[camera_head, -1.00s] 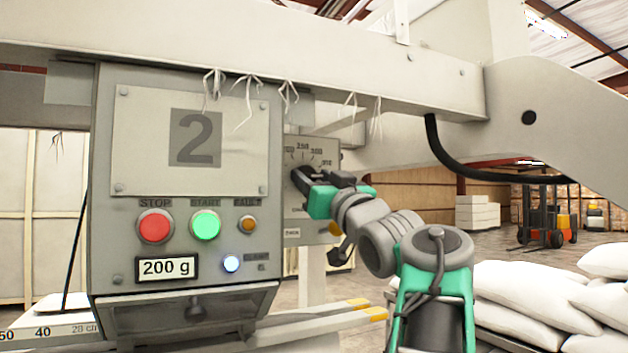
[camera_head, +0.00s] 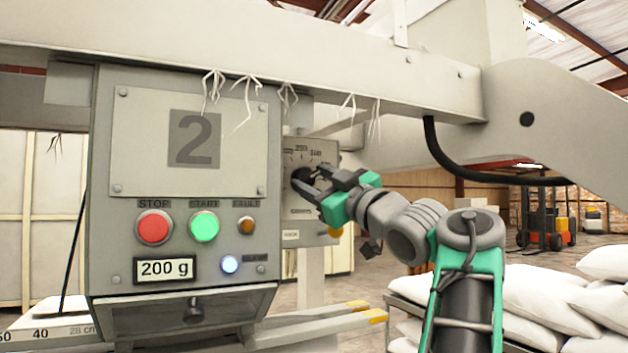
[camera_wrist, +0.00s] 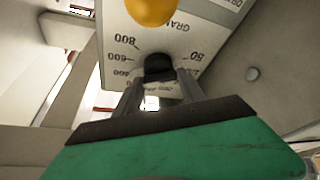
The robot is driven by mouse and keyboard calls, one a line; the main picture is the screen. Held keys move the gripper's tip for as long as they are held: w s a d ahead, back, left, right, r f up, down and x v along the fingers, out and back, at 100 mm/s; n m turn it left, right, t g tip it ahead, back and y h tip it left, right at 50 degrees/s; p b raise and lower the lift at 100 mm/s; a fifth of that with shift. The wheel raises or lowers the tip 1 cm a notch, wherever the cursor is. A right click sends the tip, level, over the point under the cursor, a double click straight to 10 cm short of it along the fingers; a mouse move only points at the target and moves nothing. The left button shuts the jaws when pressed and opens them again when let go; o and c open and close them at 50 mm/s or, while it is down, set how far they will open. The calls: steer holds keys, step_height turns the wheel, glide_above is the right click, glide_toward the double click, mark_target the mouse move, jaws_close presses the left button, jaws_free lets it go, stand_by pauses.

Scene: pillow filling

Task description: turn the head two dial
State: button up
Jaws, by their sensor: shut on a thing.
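The head two dial is a dark knob on a pale graduated plate (camera_head: 318,152) on the side of the head 2 box. In the wrist view the knob (camera_wrist: 158,66) sits between my fingertips, on a plate (camera_wrist: 185,42) marked in grams with numbers such as 800, 600 and 50. My gripper (camera_head: 305,185) reaches in from the right in the head view; it also shows in the wrist view (camera_wrist: 157,88). It is shut on the knob. My fingers hide part of the knob and scale, so I cannot read its setting.
The head 2 box (camera_head: 190,180) stands left of the dial, with a red stop button (camera_head: 154,226), a green start button (camera_head: 204,226) and a "200 g" display (camera_head: 165,270). A yellow-orange knob (camera_wrist: 150,10) is close by. A beam (camera_head: 250,60) runs above. White sacks (camera_head: 540,305) lie at right.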

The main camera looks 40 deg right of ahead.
stand_by(0.3)
steer(key=o, duration=1.4)
steer(key=shift+c, duration=0.2)
steer(key=b+v, duration=0.3)
steer(key=v, duration=0.4)
steer(key=shift+s, duration=0.4)
